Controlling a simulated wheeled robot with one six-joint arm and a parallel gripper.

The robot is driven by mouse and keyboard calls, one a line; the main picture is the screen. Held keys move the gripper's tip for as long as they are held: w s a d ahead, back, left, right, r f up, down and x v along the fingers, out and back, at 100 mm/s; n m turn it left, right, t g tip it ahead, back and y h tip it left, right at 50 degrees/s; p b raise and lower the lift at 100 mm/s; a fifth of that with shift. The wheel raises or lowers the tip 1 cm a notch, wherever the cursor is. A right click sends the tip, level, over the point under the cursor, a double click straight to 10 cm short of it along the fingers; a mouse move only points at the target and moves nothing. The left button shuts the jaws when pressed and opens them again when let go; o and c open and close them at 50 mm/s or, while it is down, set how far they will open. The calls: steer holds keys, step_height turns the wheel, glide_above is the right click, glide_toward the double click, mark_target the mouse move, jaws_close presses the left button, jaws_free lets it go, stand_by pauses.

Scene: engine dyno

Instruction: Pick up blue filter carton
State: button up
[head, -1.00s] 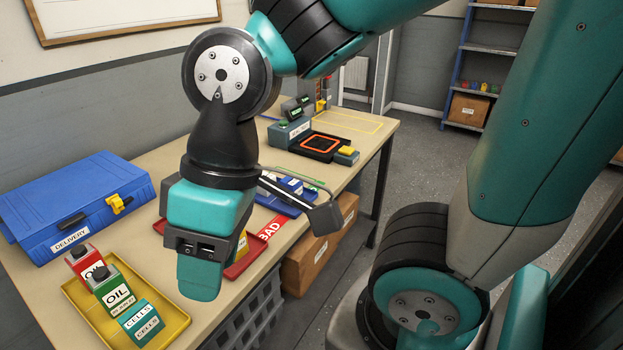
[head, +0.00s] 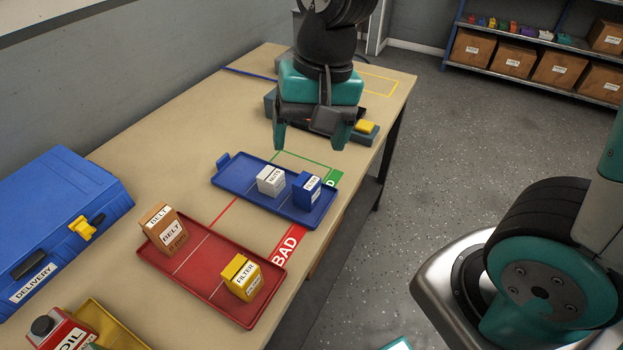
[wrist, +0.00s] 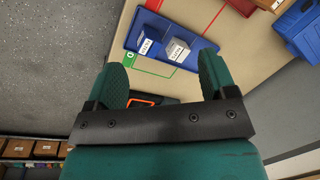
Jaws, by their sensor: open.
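A blue carton (head: 306,190) with a white label stands upright at the right end of the blue tray (head: 235,187). Its label is too small to read surely. It also shows in the wrist view (wrist: 149,38), ahead of the fingers. A white carton (head: 271,181) stands beside it in the same tray and shows in the wrist view (wrist: 178,50). My gripper (head: 311,138) is open and empty, pointing down above the far part of the bench, beyond the blue tray. In the wrist view its two fingers (wrist: 162,72) are wide apart with nothing between them.
A red tray (head: 205,262) holds a brown belt carton (head: 166,230) and a yellow filter carton (head: 242,276). A blue delivery case (head: 60,215) lies at the left. A dark device with a yellow button (head: 365,126) is behind my gripper.

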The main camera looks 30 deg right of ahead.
mark_target(307, 181)
steer(key=w+d+f+m+h+p, duration=0.2)
steer(key=w+f+m, duration=0.1)
steer(key=w+m, duration=0.5)
steer(key=f, duration=1.1)
steer(key=shift+s+d+f, duration=0.2)
steer(key=shift+d+f, duration=0.05)
steer(key=shift+d+f+p, duration=0.2)
steer(key=shift+f+p, duration=0.3)
steer(key=shift+f, duration=2.55)
steer(key=shift+c, duration=0.4)
steer(key=c, duration=0.9)
